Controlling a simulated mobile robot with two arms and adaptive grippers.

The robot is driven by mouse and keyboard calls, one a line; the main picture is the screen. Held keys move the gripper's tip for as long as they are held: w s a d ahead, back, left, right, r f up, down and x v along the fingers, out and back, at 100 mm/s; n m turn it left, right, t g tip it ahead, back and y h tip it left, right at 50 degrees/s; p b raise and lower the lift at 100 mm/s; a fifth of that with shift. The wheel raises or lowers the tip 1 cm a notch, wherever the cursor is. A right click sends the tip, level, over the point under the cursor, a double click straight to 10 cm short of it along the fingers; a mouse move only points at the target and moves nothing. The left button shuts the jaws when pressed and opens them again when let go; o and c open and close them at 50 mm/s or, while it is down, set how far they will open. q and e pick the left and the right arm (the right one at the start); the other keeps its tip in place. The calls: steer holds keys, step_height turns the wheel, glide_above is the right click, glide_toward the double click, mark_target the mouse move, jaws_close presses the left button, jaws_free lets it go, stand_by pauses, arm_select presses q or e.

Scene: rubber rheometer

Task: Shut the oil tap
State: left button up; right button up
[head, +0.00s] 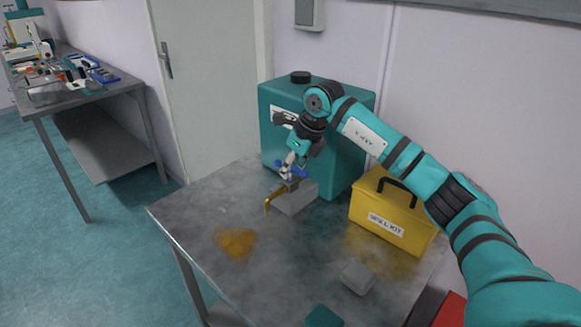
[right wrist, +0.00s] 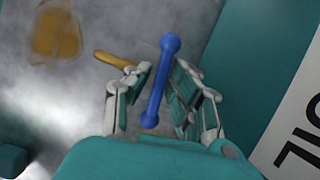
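The oil tap has a blue lever handle (head: 291,168) and a brass-coloured spout (head: 280,191) at the front of the teal oil container (head: 345,155). My right gripper (head: 289,172) is at the handle. In the right wrist view the blue handle (right wrist: 161,82) runs lengthwise between the two fingers of my right gripper (right wrist: 166,75). The fingers are apart, with some space visible beside the handle; contact is not clear. The spout (right wrist: 115,60) points left there. An amber oil puddle (head: 236,243) lies on the table. My left gripper is not in view.
A yellow spill kit box (head: 390,215) stands right of the container. A grey block (head: 297,200) sits below the tap, and a small grey item (head: 357,277) lies near the front of the table (head: 190,215). A cluttered bench (head: 50,105) stands at the left.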

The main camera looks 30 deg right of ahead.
jaws_close()
steer(key=shift+m+h, duration=0.3)
steer(key=shift+m, duration=0.6)
steer(key=shift+o, duration=1.9)
jaws_free()
